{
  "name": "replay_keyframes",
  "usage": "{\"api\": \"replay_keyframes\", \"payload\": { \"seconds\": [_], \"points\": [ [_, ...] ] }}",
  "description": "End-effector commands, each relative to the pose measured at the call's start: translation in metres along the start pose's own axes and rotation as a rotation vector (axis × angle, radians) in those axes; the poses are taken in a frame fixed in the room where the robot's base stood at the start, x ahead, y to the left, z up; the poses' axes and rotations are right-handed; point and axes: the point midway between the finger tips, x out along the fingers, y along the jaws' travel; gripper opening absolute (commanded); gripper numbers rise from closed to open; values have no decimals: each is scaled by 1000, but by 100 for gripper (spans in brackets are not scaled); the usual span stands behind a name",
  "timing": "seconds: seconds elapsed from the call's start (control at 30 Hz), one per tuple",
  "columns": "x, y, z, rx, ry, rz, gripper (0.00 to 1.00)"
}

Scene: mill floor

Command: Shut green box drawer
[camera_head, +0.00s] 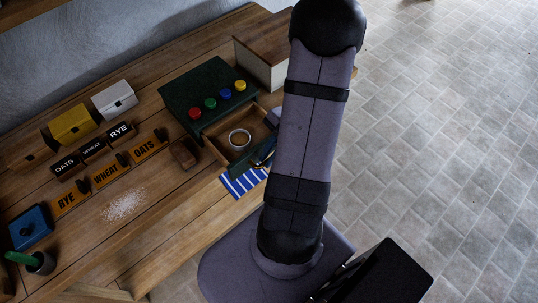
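The green box (207,83) stands on the wooden bench, with red, green, blue and yellow knobs on its top. Its wooden drawer (217,149) is pulled out toward the bench's front edge. A white ring or small cup (239,138) sits inside the drawer. My gripper (264,153) seems to be at the drawer's right front corner, mostly hidden behind my arm. I cannot tell whether it touches the drawer or whether its fingers are open.
A blue-and-white striped cloth (244,183) lies below the drawer front. A small brown block (185,153) is left of the drawer. Labelled signs, small boxes and spilled white grains (124,205) occupy the left.

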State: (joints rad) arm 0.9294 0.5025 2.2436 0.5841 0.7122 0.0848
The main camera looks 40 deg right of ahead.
Motion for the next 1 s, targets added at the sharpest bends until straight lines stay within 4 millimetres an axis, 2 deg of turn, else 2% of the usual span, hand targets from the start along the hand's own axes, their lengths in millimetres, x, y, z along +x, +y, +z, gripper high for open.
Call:
{"api": "replay_keyframes", "payload": {
  "seconds": [0.2, 0.37, 0.57, 0.8, 1.0],
  "points": [
    [0, -2, 0, -1, 1, 0, 0],
    [2, -15, -1, -4, 1, 0, 0],
    [7, -50, -3, -6, -1, 0, 0],
    [16, -101, -8, -5, 0, -1, 0],
    [21, -133, -10, -4, 1, -1, 0]
  ]
}}
